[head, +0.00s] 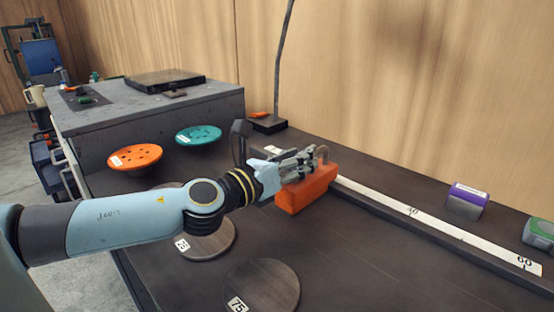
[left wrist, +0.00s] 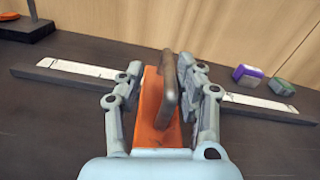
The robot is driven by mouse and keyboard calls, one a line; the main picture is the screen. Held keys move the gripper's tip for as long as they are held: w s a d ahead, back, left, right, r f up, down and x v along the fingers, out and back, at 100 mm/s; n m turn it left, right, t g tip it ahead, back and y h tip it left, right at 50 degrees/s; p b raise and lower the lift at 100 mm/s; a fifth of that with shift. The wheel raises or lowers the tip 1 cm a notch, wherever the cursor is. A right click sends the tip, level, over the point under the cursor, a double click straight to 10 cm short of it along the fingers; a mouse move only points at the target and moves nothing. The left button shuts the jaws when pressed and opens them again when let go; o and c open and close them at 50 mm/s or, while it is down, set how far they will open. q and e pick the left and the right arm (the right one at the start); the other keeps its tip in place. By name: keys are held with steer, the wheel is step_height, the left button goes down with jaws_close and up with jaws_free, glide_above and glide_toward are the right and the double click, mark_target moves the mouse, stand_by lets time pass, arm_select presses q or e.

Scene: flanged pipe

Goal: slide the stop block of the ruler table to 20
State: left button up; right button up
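The orange stop block (head: 305,193) sits across the white ruler strip (head: 450,228) of the ruler table, to the left of the 40 mark. The 60 mark is near the strip's right end. Block and gripper hide the scale around the block. An upright dark brown handle (left wrist: 168,92) stands on the block. My left gripper (head: 310,163) is at the top of the block. In the left wrist view its fingers (left wrist: 165,80) stand apart on either side of the handle, with a gap at the left; contact at the right is unclear. My right gripper is not in view.
A purple-topped block (head: 467,201) and a green-grey block (head: 540,234) stand behind the ruler's right part. Round wooden plates (head: 270,285) lie in front. A wooden wall stands behind.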

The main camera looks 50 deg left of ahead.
arm_select(q)
steer(key=s, duration=0.6)
steer(key=s+d, duration=0.1)
steer(key=s, duration=0.2)
